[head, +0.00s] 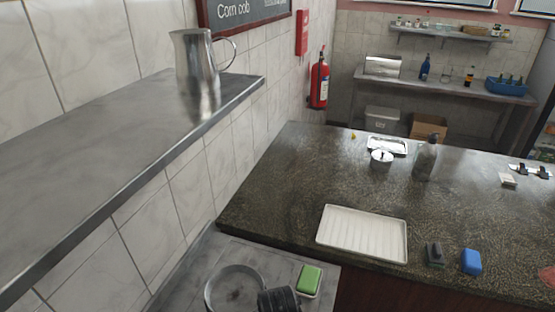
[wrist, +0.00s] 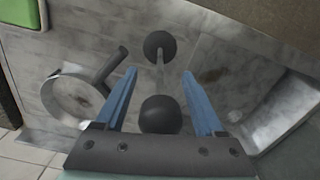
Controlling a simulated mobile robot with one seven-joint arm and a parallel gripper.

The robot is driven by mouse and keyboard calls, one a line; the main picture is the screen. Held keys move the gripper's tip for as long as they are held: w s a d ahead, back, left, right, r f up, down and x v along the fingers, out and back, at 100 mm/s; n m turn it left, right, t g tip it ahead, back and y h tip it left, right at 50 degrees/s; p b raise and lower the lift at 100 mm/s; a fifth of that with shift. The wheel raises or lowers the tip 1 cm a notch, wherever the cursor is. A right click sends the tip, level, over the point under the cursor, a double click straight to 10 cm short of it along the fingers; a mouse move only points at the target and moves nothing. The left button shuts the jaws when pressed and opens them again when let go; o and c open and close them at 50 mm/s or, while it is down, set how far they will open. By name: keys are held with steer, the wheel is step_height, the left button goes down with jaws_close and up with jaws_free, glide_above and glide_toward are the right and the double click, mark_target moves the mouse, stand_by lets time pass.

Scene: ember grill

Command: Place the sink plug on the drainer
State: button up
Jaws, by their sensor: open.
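The drainer (head: 362,235) looks to be the white ribbed tray on the dark speckled counter in the head view; nothing lies on it. In the wrist view my gripper (wrist: 160,76) is open, its two blue fingers apart. A black rounded piece (wrist: 160,115) shows between the fingers. A thin pale rod runs from it towards a black disc (wrist: 159,45) beyond the fingertips. These may be the sink plug; I cannot tell for sure, nor whether the fingers touch it.
A round metal pan (wrist: 76,97) with a black handle lies left of the fingers. A green sponge (head: 309,280) sits near the counter edge. A small dark object (head: 434,255) and a blue block (head: 471,261) stand right of the tray. A wall shelf (head: 110,150) holds a metal jug (head: 195,75).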

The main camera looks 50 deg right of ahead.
step_height(320, 180, up, 11)
steer(key=shift+r, duration=0.1)
steer(key=shift+r+p, duration=0.35)
steer(key=shift+r, duration=0.05)
stand_by(0.6)
